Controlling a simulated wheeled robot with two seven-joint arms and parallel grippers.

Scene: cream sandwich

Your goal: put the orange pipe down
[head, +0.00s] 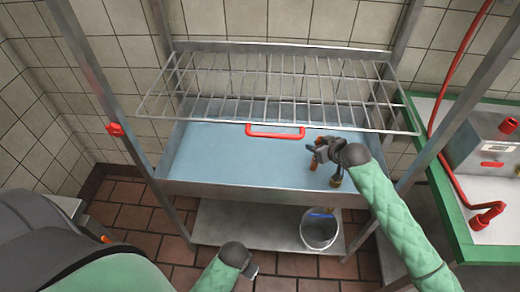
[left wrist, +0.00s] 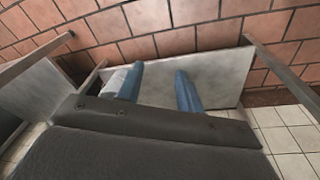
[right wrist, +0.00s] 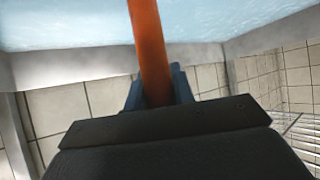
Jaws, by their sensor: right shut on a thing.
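The orange pipe (right wrist: 150,45) is between the fingers of my right gripper (right wrist: 158,88) in the right wrist view and runs up out of frame. In the head view my right gripper (head: 318,152) is over the right part of the blue basin (head: 225,150), below the wire rack. Only a short orange end of the pipe (head: 313,167) shows there; I cannot tell whether it touches the basin. My left gripper (head: 250,268) is low at the bottom centre in the head view. In the left wrist view its blue fingers (left wrist: 160,85) are apart with nothing between them.
A wire rack (head: 275,85) spans above the basin. A red handle (head: 275,131) is at the basin's far side. A bucket (head: 319,230) stands on the lower shelf (head: 250,222). Metal posts frame both sides. A green-edged counter with red pipe (head: 485,215) is at right.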

